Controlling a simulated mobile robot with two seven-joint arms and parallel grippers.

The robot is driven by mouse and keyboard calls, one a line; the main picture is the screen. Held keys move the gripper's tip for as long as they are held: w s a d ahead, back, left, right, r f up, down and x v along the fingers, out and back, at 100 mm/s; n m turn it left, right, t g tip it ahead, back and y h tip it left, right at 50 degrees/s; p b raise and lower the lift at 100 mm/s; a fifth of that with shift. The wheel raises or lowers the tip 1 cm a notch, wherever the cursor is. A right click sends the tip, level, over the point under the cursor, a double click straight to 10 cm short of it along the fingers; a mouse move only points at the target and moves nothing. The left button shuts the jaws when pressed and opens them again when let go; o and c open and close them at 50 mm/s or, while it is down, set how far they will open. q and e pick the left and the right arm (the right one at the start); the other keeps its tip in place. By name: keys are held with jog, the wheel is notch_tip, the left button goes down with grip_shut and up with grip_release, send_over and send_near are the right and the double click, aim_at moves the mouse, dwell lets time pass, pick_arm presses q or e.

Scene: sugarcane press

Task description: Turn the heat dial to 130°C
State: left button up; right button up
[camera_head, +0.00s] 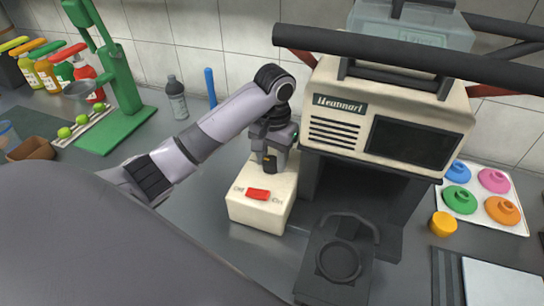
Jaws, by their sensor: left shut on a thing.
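My left gripper (269,160) points down over the back of a cream control box (262,208) beside the cream press machine (385,118). It is shut on a small dark knob at the box's back end, which looks like the heat dial. The gripper hides most of the knob, and I cannot read any temperature marks or its setting. A red switch (258,194) with labels on both sides lies on the front of the box, in front of the gripper. My right gripper is not in view.
A dark drip tray (335,262) stands in front of the machine. At right are a yellow cup (443,224) and a white tray (512,222) of coloured lids. At left are a green press (120,90), limes, several bottles and a grey bottle (176,98).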

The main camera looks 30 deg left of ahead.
pick_arm(q)
jog(key=shift+r, duration=0.1)
jog(key=o, duration=1.1)
jog(key=shift+c, duration=0.2)
